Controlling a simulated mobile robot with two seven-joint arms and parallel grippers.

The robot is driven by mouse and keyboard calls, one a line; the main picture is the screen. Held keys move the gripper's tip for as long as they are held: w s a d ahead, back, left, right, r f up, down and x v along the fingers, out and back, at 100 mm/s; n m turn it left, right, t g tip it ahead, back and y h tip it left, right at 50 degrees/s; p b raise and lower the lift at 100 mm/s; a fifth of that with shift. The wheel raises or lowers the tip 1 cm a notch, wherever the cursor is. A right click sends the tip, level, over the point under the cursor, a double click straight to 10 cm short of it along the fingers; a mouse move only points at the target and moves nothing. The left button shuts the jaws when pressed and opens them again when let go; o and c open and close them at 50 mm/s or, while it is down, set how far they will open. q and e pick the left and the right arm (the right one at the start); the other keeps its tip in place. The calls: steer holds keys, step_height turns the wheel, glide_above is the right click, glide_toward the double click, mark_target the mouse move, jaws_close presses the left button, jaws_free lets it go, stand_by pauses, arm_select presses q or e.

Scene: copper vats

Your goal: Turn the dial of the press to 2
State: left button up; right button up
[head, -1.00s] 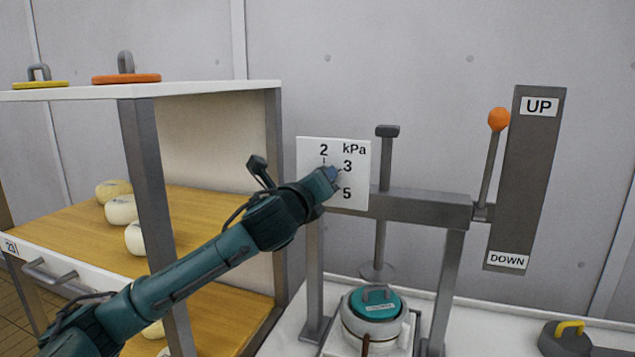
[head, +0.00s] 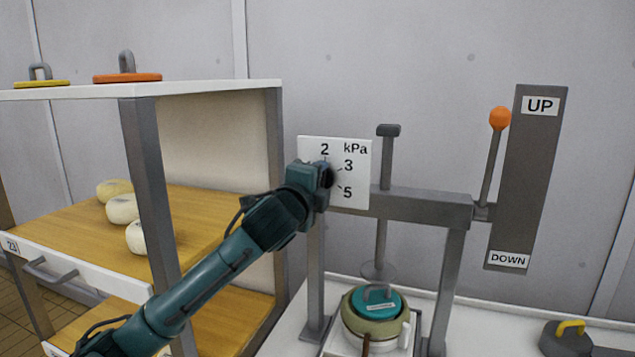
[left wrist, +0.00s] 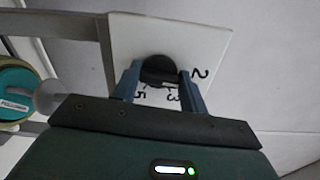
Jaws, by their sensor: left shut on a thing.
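The dial's white plate (head: 352,192), marked 2, 3, 5 and kPa, stands on the left end of the press's grey beam (head: 420,207). My left gripper (head: 323,176) is at the plate and hides most of the knob in the head view. In the left wrist view my left gripper (left wrist: 160,76) has its two blue fingers on either side of the black knob (left wrist: 158,68), shut on it. The numbers show beside the fingers there. I cannot make out which number the knob points to. My right gripper is not in view.
The press lever with an orange ball (head: 500,118) stands near UP. A teal-lidded pot (head: 376,327) sits below the press plunger. A shelf (head: 200,91) with pale cheeses is on the left. A dark weight with a yellow handle (head: 565,340) lies at lower right.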

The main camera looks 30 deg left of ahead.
arm_select(q)
steer(key=shift+n, duration=0.6)
steer(key=o, duration=1)
steer(key=b+v, duration=0.4)
steer(key=v, duration=0.9)
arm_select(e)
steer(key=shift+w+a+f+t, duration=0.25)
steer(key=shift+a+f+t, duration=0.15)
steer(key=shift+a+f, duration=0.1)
arm_select(q)
steer(key=shift+d, duration=0.1)
